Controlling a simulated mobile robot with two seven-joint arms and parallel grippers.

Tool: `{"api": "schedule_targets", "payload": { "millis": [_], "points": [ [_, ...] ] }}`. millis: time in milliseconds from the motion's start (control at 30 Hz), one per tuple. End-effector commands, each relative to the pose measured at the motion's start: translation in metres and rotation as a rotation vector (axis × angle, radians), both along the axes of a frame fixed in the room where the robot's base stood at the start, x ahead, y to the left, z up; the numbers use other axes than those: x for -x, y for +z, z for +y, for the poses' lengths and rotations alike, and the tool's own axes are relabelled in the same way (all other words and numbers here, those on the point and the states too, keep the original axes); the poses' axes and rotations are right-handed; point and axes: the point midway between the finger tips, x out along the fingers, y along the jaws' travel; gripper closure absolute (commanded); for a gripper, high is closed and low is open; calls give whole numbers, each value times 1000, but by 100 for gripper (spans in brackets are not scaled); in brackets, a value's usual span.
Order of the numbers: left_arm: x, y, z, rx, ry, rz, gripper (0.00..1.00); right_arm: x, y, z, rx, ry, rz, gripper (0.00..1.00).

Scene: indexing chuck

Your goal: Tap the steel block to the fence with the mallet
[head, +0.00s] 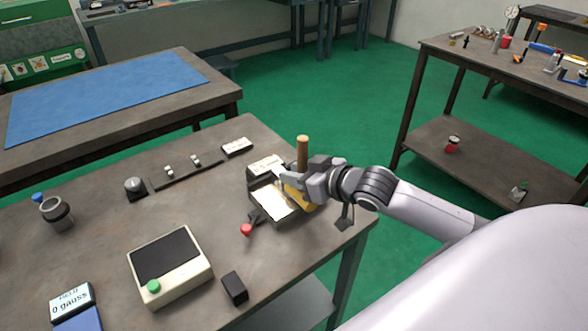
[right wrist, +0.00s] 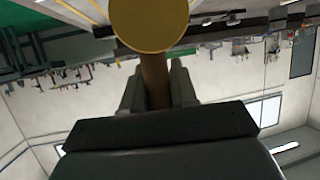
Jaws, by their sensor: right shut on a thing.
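My right gripper (head: 290,180) is shut on the mallet's handle (head: 303,152), which stands upright through the fingers. The mallet's yellow head (head: 304,204) shows below the gripper, over the right side of the chuck (head: 252,207). In the right wrist view the round yellow mallet face (right wrist: 150,22) and brown handle (right wrist: 155,80) show between the fingers (right wrist: 158,88). A bright, glaring surface (head: 272,201) lies on the chuck. I cannot tell whether it is the steel block or the chuck's plate. The gripper partly hides the chuck's far side, and I cannot make out the fence. My left gripper is not in view.
A lever with a red knob (head: 246,230) sticks out at the chuck's front. A boxed unit with a green button (head: 170,265), a black block (head: 234,288), a gauss meter (head: 72,301) and a grey cup (head: 56,212) stand on the bench. The bench's right edge is close to the chuck.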

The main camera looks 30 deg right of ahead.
Motion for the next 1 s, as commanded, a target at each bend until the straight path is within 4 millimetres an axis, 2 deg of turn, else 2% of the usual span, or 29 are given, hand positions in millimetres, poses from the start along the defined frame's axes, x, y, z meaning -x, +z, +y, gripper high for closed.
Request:
{"api": "schedule_targets", "payload": {
  "millis": [33, 467, 733, 1000],
  "points": [
    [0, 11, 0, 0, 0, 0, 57, 1, 13, 0, -1, 0, -7, 100],
    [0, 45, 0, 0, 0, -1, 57, 16, 47, -1, 0, 1, -6, 100],
    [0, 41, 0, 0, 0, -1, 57, 25, 63, -2, 1, 1, -7, 100],
    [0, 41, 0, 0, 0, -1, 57, 26, 66, -2, 0, 1, -6, 100]
  ]
}}
